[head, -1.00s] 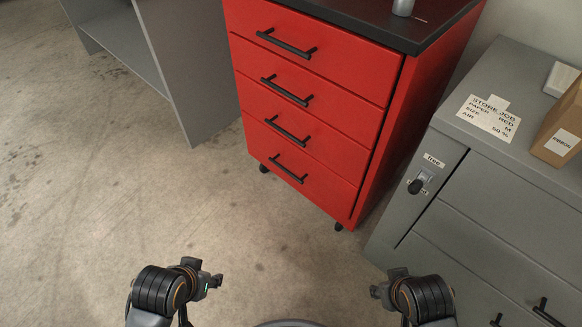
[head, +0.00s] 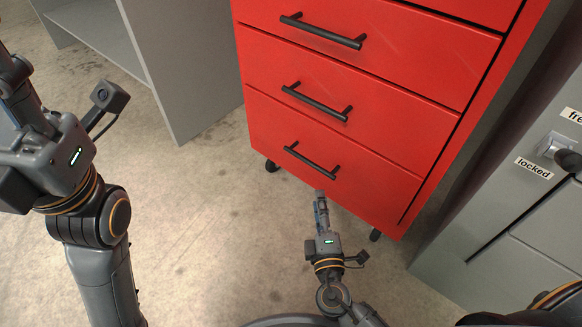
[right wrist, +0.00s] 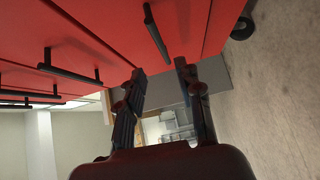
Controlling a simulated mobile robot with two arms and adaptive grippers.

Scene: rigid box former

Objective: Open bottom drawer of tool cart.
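The red tool cart shows its drawer fronts in the head view. All of the visible drawers look shut. The bottom drawer (head: 365,185) carries a black bar handle (head: 312,160), which also shows in the right wrist view (right wrist: 155,32). My right gripper (head: 320,195) is just in front of the bottom drawer, by the right end of that handle. In the right wrist view its two fingers (right wrist: 160,74) are apart, with the handle's near end between and just beyond the tips. I cannot tell contact. My left gripper (head: 14,75) is raised at the left edge, partly cut off.
A grey panelled shelf (head: 170,70) stands left of the cart. A grey cabinet (head: 500,215) with a lock switch (head: 560,148) stands close on the right. The cart has black casters (head: 272,166). The floor (head: 200,220) in front is clear.

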